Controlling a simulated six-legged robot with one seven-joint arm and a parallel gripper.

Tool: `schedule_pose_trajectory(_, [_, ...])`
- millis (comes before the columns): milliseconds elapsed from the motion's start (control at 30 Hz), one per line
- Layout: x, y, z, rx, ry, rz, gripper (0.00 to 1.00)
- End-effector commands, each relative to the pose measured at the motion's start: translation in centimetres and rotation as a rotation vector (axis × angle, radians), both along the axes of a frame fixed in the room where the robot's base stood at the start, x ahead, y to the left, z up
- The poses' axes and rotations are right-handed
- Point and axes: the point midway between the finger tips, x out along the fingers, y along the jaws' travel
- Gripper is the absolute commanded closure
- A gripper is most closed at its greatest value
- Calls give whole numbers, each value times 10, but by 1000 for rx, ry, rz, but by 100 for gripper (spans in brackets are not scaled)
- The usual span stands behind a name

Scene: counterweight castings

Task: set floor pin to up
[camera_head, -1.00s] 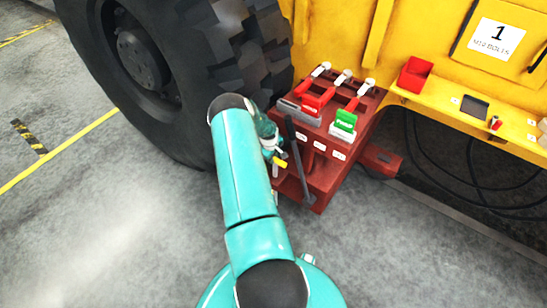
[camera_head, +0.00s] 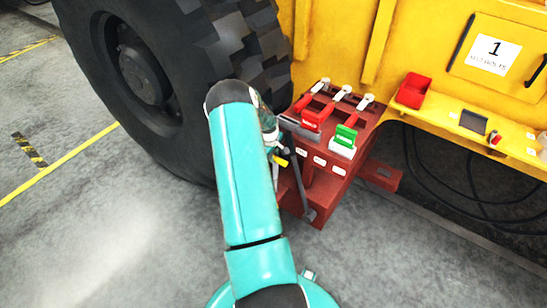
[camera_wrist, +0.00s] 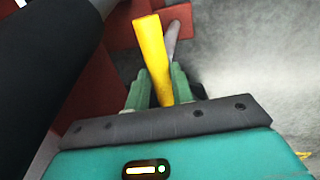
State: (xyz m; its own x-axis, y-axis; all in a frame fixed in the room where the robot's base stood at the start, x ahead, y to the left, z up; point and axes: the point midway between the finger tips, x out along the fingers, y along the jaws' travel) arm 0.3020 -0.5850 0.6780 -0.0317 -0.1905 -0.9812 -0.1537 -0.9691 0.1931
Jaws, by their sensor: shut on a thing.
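A yellow handle (camera_wrist: 152,55) stands between the green fingers of my gripper (camera_wrist: 158,88) in the wrist view. The gripper is shut on it. A grey rod end (camera_wrist: 172,38) shows just behind the handle. In the head view the yellow handle (camera_head: 281,161) is a small patch beside the left side of the red casting stand (camera_head: 338,170), and my arm hides most of my gripper. A pale upright piece (camera_head: 275,176) shows just below the handle. I cannot tell the pin's lower end or its seat.
A dark grey bar (camera_head: 300,183) stands close at the stand's front. A large black tyre (camera_head: 185,90) is to the left, and a yellow machine shelf (camera_head: 460,125) is to the right. Open floor lies left.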

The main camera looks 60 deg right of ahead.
Motion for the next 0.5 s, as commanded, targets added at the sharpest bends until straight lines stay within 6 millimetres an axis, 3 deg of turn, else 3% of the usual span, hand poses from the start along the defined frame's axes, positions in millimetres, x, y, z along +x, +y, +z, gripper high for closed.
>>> schedule_pose_trajectory(33, [1, -2, 4, -3, -2, 1, 100])
schedule_pose_trajectory(67, [1, -2, 4, -3, -2, 1, 75])
schedule_pose_trajectory(167, [1, -2, 4, -3, -2, 1, 56])
schedule_pose_trajectory(500, [1, -1, 5, -2, -2, 0, 56])
